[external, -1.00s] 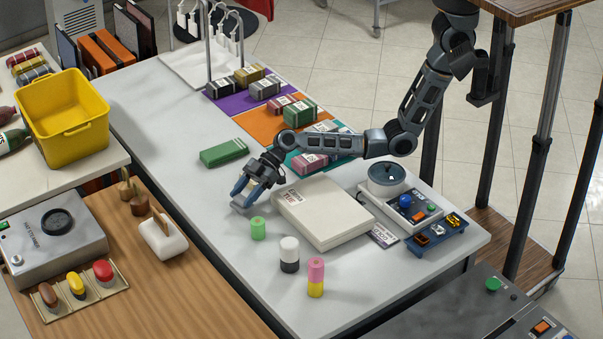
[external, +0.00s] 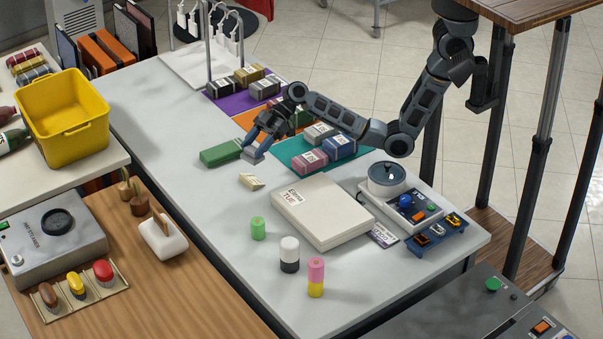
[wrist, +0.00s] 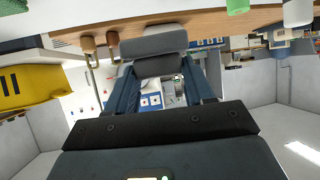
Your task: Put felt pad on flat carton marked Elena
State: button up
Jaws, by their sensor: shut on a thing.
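The flat carton (external: 335,222) is white and lies on the grey-white table, with a label reading Elena and TUE at its left corner. My gripper (external: 257,148) is shut on a grey pad, seemingly the felt pad (external: 252,156), beyond and to the left of the carton. In the wrist view the pad (wrist: 152,42) spans between my fingertips. It appears clear of the carton; its exact height above the table is hard to tell.
A green block (external: 218,154) lies just left of my gripper, and a small cream block (external: 252,182) lies below it. Coloured mats with boxes (external: 310,161) are behind. Green, white-black and pink-yellow cylinders (external: 316,278) stand in front of the carton.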

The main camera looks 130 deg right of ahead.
jog(key=s+a+r+n+g+y, duration=0.1)
jog(key=s+a+r, duration=0.1)
jog(key=s+a, duration=0.55)
jog(key=s+a+r+n+y, duration=0.1)
jog(key=s+a+r, duration=0.2)
jog(key=s+a, duration=0.4)
jog(key=p, duration=0.1)
send_over(324, 202)
notch_tip(324, 202, down, 7)
jog(key=shift+s+d+r, duration=0.1)
jog(key=shift+s+d, duration=0.05)
jog(key=shift+a, duration=0.2)
jog(key=shift+w+f, duration=0.2)
jog(key=shift+f, duration=0.25)
jog(key=shift+f+p, duration=0.35)
jog(key=shift+f, duration=1.45)
jog(key=shift+f, duration=0.15)
jog(key=o, duration=1)
